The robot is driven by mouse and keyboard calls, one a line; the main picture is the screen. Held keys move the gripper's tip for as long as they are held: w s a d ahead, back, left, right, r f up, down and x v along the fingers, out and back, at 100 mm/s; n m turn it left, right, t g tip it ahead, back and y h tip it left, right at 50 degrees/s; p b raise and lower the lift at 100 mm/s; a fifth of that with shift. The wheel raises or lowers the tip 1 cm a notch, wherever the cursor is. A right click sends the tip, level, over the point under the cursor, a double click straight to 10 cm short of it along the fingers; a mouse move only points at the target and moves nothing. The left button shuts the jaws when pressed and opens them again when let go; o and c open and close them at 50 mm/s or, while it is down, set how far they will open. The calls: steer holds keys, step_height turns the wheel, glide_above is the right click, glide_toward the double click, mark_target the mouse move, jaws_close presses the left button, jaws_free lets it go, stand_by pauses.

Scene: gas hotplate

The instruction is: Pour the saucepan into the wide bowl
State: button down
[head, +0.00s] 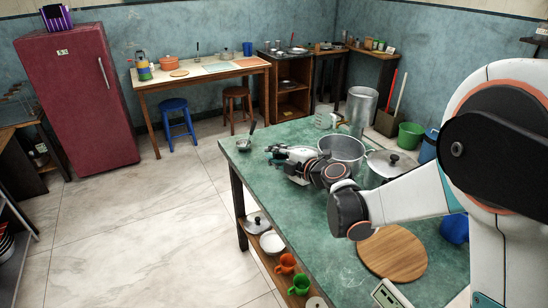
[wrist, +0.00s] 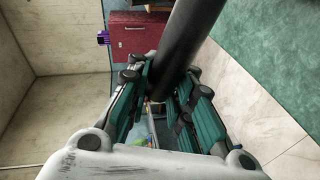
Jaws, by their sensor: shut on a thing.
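My gripper (head: 272,155) is over the far left part of the green table, with its fingers pointing left. In the wrist view my gripper (wrist: 158,98) is shut on a thick dark handle (wrist: 190,40), which I take for the saucepan's. The handle runs from the top of the wrist view down between the teal finger pads; no pan body shows there. In the head view a wide, open steel vessel (head: 342,148) stands just right of my gripper, partly behind my arm. I cannot tell whether it is the wide bowl or the saucepan. Its inside contents are unclear.
A small dark utensil with an upright handle (head: 245,144) is at the table's far left corner. A lidded pot (head: 392,164), a tall steel pot (head: 361,105) and a round wooden board (head: 392,254) are on the right. The table's (head: 290,205) left front is clear.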

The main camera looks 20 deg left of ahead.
steer(key=shift+r+p, duration=1.3)
steer(key=shift+r, duration=0.7)
steer(key=shift+f, duration=0.1)
